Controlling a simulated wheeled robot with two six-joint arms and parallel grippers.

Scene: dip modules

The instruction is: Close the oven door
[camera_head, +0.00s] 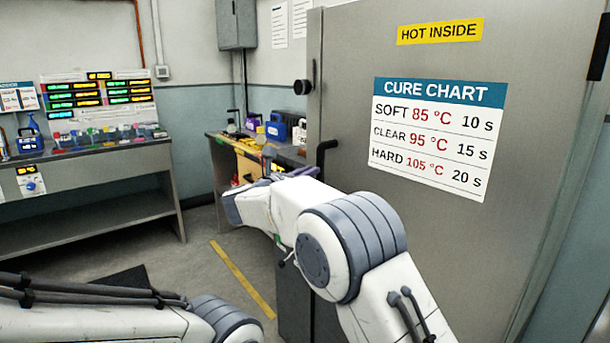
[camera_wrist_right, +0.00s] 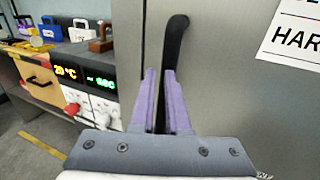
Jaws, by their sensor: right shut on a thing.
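The oven door (camera_head: 350,60) is a large grey metal panel with a yellow "HOT INSIDE" label and a "CURE CHART" sign. It fills the right of the head view; whether a gap lies behind it is hidden. Its black handle (camera_head: 324,152) stands near the left edge and also shows in the right wrist view (camera_wrist_right: 174,42). My right gripper (camera_head: 296,173) is at the handle's lower part. In the right wrist view its purple fingers (camera_wrist_right: 161,82) are shut around the handle. My left arm crosses the lower left; its gripper is out of view.
Left of the door, a bench (camera_head: 213,140) holds blue and purple items; a lit panel (camera_wrist_right: 85,76) shows beside the handle. A shelf table (camera_head: 105,160) stands far left. Floor with a yellow line (camera_head: 240,276) is clear between.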

